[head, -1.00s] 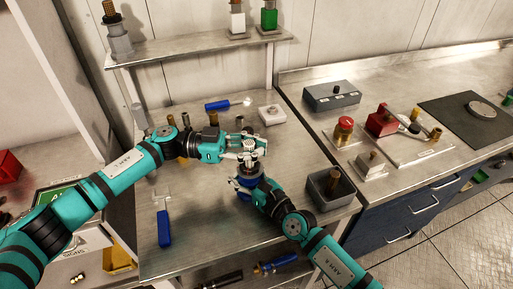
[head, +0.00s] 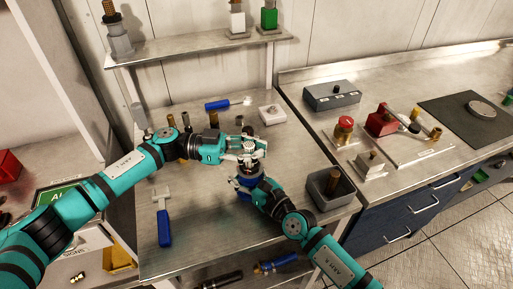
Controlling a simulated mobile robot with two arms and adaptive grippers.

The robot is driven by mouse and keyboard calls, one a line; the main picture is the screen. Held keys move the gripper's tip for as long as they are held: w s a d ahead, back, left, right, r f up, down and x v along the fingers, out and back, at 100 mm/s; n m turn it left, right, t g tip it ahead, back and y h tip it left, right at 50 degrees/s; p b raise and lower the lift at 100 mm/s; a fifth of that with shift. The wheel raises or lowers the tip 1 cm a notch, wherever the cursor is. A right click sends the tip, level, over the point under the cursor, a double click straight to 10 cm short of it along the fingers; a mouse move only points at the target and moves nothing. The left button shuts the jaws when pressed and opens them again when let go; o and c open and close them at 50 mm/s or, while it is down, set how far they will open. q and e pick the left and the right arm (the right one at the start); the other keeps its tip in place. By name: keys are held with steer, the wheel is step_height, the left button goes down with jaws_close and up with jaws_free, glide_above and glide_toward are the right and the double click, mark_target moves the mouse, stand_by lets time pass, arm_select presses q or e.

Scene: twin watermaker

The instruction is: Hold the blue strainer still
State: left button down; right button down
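My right gripper (head: 249,174) comes in from the lower right, low at the strainer's side. Its fingers are mostly hidden by the strainer and my own wrist, so I cannot tell whether they are closed on it.
A blue-handled tool (head: 164,222) lies at the front left of the bench. A second blue-handled tool (head: 218,104) and a white block (head: 271,115) are at the back. A grey open box (head: 331,190) with a brass piece stands at the right. The bench's front middle is clear.

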arm_select(q)
steer(key=shift+f, duration=1.2)
steer(key=c, duration=1.3)
jaws_free()
steer(key=shift+f, duration=0.2)
steer(key=shift+c, duration=0.2)
arm_select(e)
steer(key=shift+a, duration=0.1)
arm_select(q)
steer(key=shift+a, duration=0.1)
steer(key=w+a, duration=0.1)
steer(key=a, duration=1)
steer(key=shift+w+a+r, duration=0.2)
steer(key=shift+a+r, duration=0.1)
steer(key=shift+a, duration=0.1)
arm_select(e)
steer(key=shift+c, duration=1.8)
jaws_free()
